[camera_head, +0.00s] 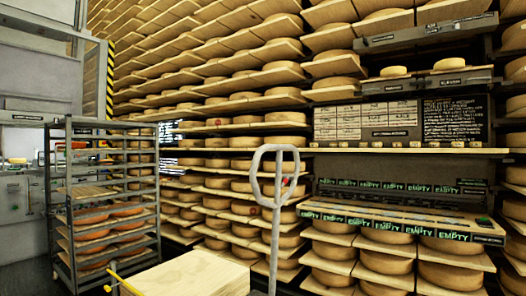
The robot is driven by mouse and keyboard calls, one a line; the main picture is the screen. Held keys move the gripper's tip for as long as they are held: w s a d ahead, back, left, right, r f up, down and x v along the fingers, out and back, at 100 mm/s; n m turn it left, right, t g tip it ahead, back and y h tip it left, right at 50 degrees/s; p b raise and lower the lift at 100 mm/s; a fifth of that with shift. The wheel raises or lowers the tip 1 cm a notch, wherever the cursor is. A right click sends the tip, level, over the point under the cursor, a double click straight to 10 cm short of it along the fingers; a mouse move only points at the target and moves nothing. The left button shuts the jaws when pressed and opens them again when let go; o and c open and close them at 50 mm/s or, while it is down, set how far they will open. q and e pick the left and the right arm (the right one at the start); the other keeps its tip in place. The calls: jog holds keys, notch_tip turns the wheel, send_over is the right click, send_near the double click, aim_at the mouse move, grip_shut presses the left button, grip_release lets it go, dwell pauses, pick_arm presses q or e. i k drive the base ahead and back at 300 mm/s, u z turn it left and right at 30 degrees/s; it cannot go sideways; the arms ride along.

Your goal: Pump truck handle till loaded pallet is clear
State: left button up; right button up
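The truck handle (274,215) stands upright in the middle of the camera_head view. It is a grey post topped by a rounded loop, with a small red part at the loop's right side. A pale wooden block or board stack (185,278) lies low in front, left of the post. It may be the load, but I cannot tell. The pallet, its forks and the floor beneath are not visible, so its height cannot be judged. Neither of my grippers is in view, and nothing visible touches the handle.
Tall shelves of cheese wheels (250,130) fill the back. A wheeled grey rack (62,215) with cheeses stands at left. A counter (400,152) with boards and "EMPTY" labels is at right. A thin post with a yellow bar (122,282) stands at lower left.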

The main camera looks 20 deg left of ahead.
aim_at(278, 202)
jog(key=u, duration=0.05)
jog(key=k, duration=0.55)
jog(key=z, duration=0.9)
jog(key=i, duration=1.75)
jog(key=u, duration=1.1)
jog(key=i, duration=0.2)
jog(key=z, duration=0.1)
